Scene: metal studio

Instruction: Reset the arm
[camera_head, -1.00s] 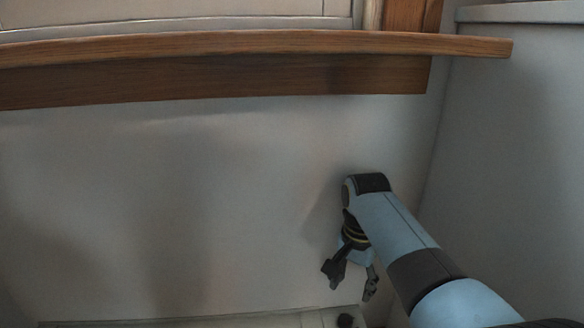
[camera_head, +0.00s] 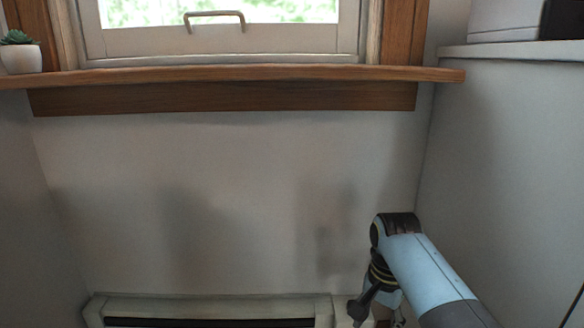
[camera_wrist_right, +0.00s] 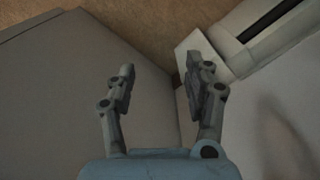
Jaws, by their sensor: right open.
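My right arm comes in from the lower right of the head view. My right gripper (camera_head: 376,307) hangs down at its end in front of the wall, low in the picture, partly cut off by the bottom edge. In the right wrist view the right gripper (camera_wrist_right: 160,85) has its two fingers apart, with nothing between them. My left gripper is not in view.
A wooden window sill (camera_head: 240,75) runs across the top, with a small potted plant (camera_head: 21,55) at its left end. A white heater (camera_head: 210,308) stands low along the wall. A grey side wall or cabinet (camera_head: 505,150) rises at the right. The wall between is bare.

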